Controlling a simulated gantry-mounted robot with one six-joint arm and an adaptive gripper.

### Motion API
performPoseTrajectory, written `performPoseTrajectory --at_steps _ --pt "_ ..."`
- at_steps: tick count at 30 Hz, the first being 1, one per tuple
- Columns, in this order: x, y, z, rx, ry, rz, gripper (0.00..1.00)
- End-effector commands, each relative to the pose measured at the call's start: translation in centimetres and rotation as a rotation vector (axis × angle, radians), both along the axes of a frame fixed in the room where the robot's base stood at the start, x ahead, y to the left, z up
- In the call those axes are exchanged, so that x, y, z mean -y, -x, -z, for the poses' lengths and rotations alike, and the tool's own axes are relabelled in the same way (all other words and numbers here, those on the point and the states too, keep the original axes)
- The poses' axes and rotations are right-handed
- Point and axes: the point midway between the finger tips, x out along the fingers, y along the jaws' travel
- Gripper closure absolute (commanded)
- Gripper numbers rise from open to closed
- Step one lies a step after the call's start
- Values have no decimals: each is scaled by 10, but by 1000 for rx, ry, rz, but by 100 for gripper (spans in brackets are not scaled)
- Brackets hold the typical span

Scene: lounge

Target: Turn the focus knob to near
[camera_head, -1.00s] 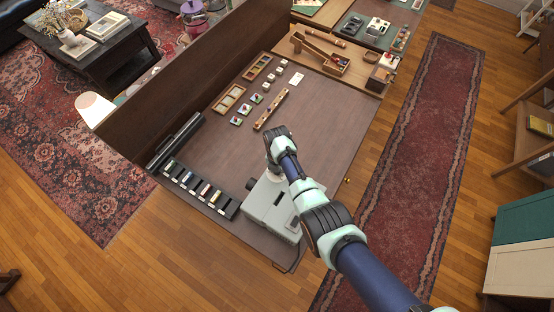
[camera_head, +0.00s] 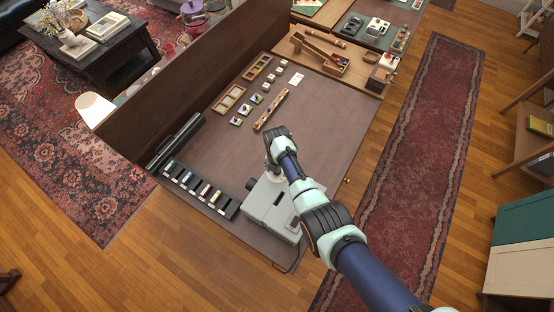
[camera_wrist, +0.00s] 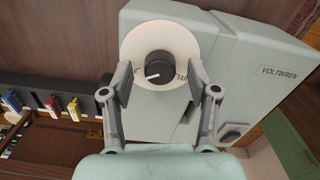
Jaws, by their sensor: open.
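The projector, a pale grey box (camera_head: 275,208), stands at the front end of the dark table; its side marked VOLTWREN (camera_wrist: 255,75) fills much of the wrist view. The focus knob (camera_wrist: 159,67) is black with a white pointer line, on a round cream dial. The line points to the lower left. Part of the dial lettering is hidden. My gripper (camera_wrist: 160,82) is open, with one finger on each side of the knob and a visible gap to it.
A black rack (camera_head: 199,189) of coloured slides lies left of the projector. A dark rolled tube (camera_head: 174,142) lies by the table's left edge. Small framed slides (camera_head: 242,116) and a wooden strip (camera_head: 271,110) lie farther back. The table's middle right is clear.

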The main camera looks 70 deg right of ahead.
Motion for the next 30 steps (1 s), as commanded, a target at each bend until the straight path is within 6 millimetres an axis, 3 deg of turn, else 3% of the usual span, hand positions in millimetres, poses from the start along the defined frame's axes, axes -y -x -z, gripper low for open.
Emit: performPoseTrajectory --at_steps 5,15,18,30 --pt "0 0 -13 2 2 0 40" --pt "0 -1 -94 3 3 0 40" --pt "0 0 -110 2 2 0 40" --pt "0 0 -120 0 0 0 40"
